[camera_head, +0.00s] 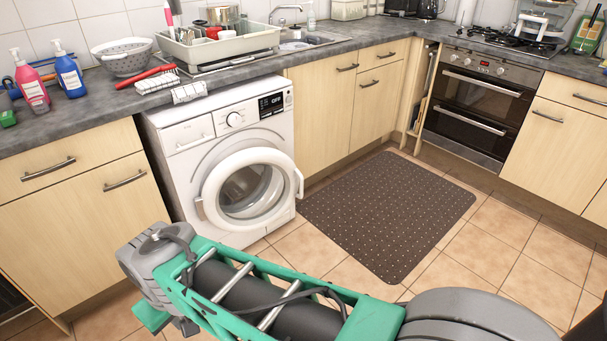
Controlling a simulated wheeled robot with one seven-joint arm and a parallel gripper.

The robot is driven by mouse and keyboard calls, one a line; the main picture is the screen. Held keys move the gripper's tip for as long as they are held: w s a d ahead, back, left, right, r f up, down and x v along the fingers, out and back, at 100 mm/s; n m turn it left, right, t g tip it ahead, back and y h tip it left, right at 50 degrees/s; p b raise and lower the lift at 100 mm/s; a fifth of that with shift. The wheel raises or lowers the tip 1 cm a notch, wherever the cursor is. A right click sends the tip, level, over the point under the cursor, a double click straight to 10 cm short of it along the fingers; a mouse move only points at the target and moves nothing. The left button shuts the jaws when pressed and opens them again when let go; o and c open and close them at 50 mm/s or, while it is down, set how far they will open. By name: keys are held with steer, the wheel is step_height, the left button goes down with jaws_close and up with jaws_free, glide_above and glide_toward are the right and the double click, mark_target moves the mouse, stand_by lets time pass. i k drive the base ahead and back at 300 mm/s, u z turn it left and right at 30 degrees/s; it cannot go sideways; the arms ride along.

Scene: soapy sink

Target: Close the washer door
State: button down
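The white washer (182,150) stands under the counter, left of centre, with its front towards me. Its round door (213,182) has a white ring and a clear glass middle. The door stands slightly ajar: its right rim sticks out past the washer's right front edge, and its left side stays near the front panel. The exact gap is hard to judge. My green and grey arm crosses the lower part of the view, in front of and below the door. No gripper fingers show in this view.
A dark dotted mat (388,215) lies on the tiled floor right of the washer. Wooden cabinets (322,112) flank the washer, and an oven (478,103) stands at the right. The counter (92,107) holds bottles, a colander (124,58) and a dish rack (218,46).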

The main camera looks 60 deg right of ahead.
mark_target(207, 206)
steer(key=z, duration=1.9)
steer(key=i, duration=1)
steer(key=u, duration=1.85)
